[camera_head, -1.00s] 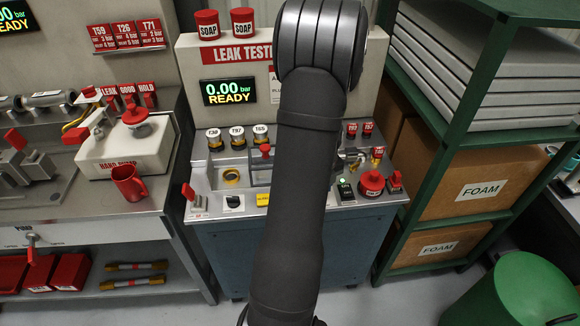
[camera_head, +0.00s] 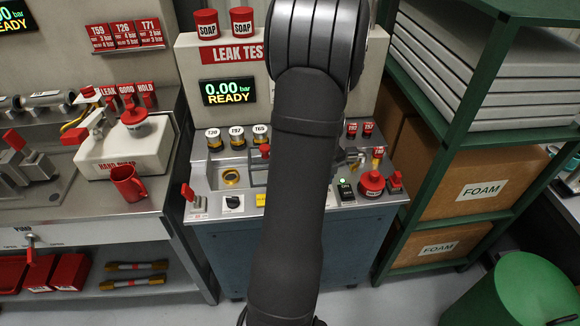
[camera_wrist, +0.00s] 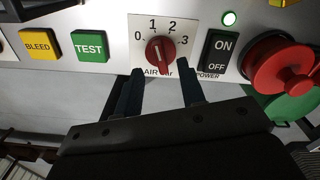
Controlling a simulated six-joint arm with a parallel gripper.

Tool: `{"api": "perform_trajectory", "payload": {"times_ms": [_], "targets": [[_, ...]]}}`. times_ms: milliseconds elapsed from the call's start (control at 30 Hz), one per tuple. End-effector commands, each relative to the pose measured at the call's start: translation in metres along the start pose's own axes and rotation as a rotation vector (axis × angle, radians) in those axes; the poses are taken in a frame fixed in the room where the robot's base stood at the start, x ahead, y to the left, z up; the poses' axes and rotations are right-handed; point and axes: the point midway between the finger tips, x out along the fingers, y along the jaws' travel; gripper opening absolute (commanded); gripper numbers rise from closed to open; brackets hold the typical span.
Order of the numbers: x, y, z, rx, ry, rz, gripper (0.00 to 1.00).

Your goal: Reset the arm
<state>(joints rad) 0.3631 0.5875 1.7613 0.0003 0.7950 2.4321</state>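My gripper (camera_wrist: 160,92) shows in the wrist view with its two dark fingers apart and nothing between them. It is in front of the leak tester panel, just below the red air knob (camera_wrist: 160,49), whose scale runs from 0 to 3. I cannot tell whether a finger touches the panel. In the head view my arm hides the gripper and the middle of the leak tester (camera_head: 225,58), whose display reads 0.00 bar READY.
Near the knob are a green TEST button (camera_wrist: 89,46), a yellow BLEED button (camera_wrist: 38,46), a power switch (camera_wrist: 219,52) and a red round control (camera_wrist: 283,65). A red mug (camera_head: 127,184) stands on the left bench. A green shelf (camera_head: 470,120) stands at right.

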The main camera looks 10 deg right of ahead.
Motion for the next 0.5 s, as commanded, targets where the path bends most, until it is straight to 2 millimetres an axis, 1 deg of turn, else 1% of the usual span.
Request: {"api": "perform_trajectory", "payload": {"times_ms": [33,300,500], "targets": [[-0.005,0.0,0.0,0.0,-0.002,-0.002,0.36],[-0.025,-0.001,0.0,0.0,-0.002,-0.002,0.36],[-0.03,-0.001,0.0,0.0,-0.001,-0.001,0.36]]}}
